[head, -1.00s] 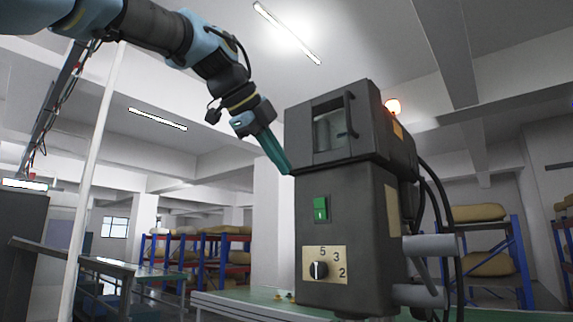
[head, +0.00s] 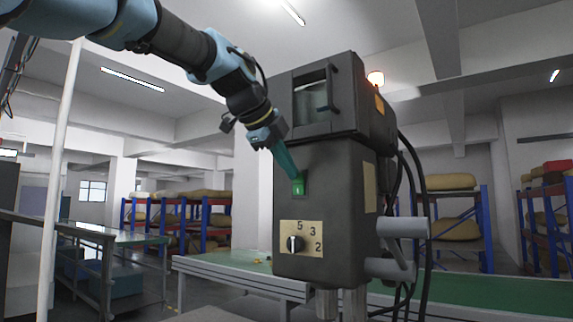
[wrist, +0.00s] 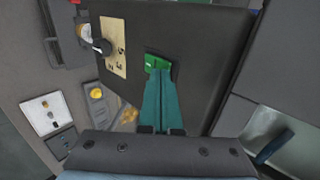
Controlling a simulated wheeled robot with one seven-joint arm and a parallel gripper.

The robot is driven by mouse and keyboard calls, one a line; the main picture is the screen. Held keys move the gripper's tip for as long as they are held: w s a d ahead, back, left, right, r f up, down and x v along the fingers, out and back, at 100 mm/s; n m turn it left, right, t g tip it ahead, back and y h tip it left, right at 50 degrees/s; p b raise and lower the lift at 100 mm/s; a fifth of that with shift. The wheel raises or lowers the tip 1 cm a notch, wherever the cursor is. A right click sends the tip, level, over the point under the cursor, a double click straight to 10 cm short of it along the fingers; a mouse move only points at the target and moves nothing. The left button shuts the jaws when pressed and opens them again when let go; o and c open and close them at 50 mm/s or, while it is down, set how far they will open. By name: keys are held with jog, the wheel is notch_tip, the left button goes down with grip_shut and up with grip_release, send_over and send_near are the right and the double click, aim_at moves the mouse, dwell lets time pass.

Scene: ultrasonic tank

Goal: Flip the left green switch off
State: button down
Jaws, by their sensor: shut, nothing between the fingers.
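The green switch (head: 299,189) sits on the front face of the dark grey machine (head: 335,215), above the dial plate. In the wrist view the green switch (wrist: 158,63) shows just beyond the fingertips. My gripper (head: 294,176) is shut and empty, its teal fingers pointing down and right at the switch. The fingertips overlap the upper part of the switch in the head view. They look to be at or touching it; contact itself is hard to tell. In the wrist view my gripper (wrist: 156,74) covers the near part of the switch.
A black dial (head: 294,244) on a numbered plate sits below the switch. The machine has a windowed box (head: 314,97) on top and grey pipes (head: 402,227) at its right. A green-topped table (head: 470,292) lies behind, with shelves further back.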

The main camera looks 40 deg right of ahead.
jog(key=shift+r, duration=0.1)
jog(key=shift+d+y+p, duration=0.25)
jog(key=shift+y+p, duration=0.05)
jog(key=shift+p, duration=0.45)
jog(key=shift+r+p, duration=0.6)
jog(key=shift+r, duration=0.2)
